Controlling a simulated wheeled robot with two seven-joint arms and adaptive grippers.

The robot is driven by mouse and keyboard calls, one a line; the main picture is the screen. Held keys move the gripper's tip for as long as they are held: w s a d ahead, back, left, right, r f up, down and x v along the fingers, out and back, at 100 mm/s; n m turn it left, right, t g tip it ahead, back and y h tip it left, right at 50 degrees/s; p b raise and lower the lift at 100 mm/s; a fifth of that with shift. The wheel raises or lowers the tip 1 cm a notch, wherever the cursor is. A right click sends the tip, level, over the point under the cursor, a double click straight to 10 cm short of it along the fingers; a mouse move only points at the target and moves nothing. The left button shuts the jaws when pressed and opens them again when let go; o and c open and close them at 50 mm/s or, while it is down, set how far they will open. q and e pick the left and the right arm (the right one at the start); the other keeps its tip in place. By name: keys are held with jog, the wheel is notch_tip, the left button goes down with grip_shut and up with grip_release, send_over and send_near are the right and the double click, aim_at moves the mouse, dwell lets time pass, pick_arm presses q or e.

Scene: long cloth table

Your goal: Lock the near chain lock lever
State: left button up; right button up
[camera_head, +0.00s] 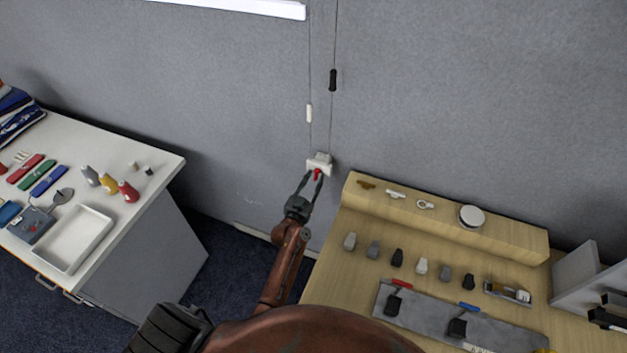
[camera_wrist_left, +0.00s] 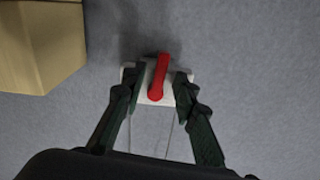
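The chain lock is a small white block (camera_head: 320,161) on the grey wall, just left of the wooden bench, with two thin cords running up from it. Its red lever (camera_head: 317,174) sticks out from the block. In the left wrist view the red lever (camera_wrist_left: 160,74) stands in front of the white block (camera_wrist_left: 151,99). My left gripper (camera_head: 313,177) is at the lock. In the left wrist view its fingers (camera_wrist_left: 159,77) are open, one on each side of the lever, with a gap on both sides. My right gripper is not in view.
A wooden bench (camera_head: 333,272) with small parts and tools stands close to the right of the lock; its corner block (camera_wrist_left: 40,45) shows in the left wrist view. A white table (camera_head: 160,160) stands to the left. The cords carry a white toggle (camera_head: 309,113) and a black toggle (camera_head: 333,80).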

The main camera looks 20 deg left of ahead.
pick_arm(q)
grip_shut()
jog(key=shift+d+n+p, duration=0.15)
jog(key=shift+n+p, duration=0.2)
jog(key=shift+n, duration=0.35)
jog(key=shift+o, duration=0.5)
grip_release()
